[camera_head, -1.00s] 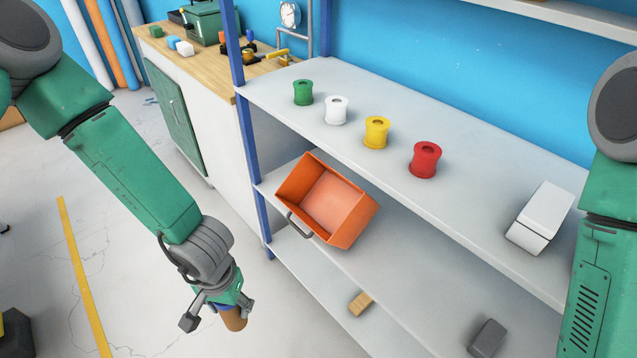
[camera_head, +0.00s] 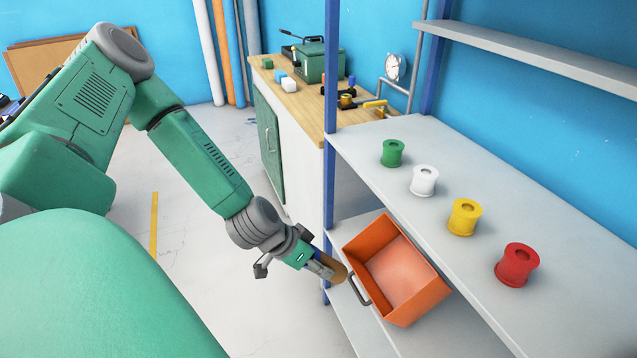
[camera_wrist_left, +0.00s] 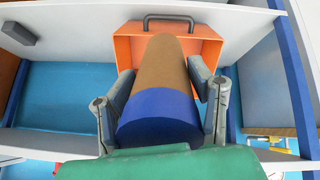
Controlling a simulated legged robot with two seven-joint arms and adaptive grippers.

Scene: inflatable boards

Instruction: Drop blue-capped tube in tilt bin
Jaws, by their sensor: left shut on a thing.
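My left gripper (camera_head: 302,257) is shut on the blue-capped tube (camera_head: 333,270), a brown cardboard tube with a blue end. In the left wrist view the tube (camera_wrist_left: 161,85) lies between the two fingers (camera_wrist_left: 165,95), blue cap nearest the palm and brown end pointing away. The orange tilt bin (camera_head: 395,270) sits tilted on the middle shelf, its open side facing up and its grey handle at the front. The tube's brown end is close to the bin's left front side, outside it. In the left wrist view the bin (camera_wrist_left: 205,45) shows beyond the tube. My right gripper is not in view.
Green (camera_head: 392,153), white (camera_head: 424,181), yellow (camera_head: 464,217) and red (camera_head: 517,265) spools stand on the upper shelf board (camera_head: 560,255) above the bin's right side. A blue shelf post (camera_head: 329,150) rises behind the gripper. The floor to the left is clear.

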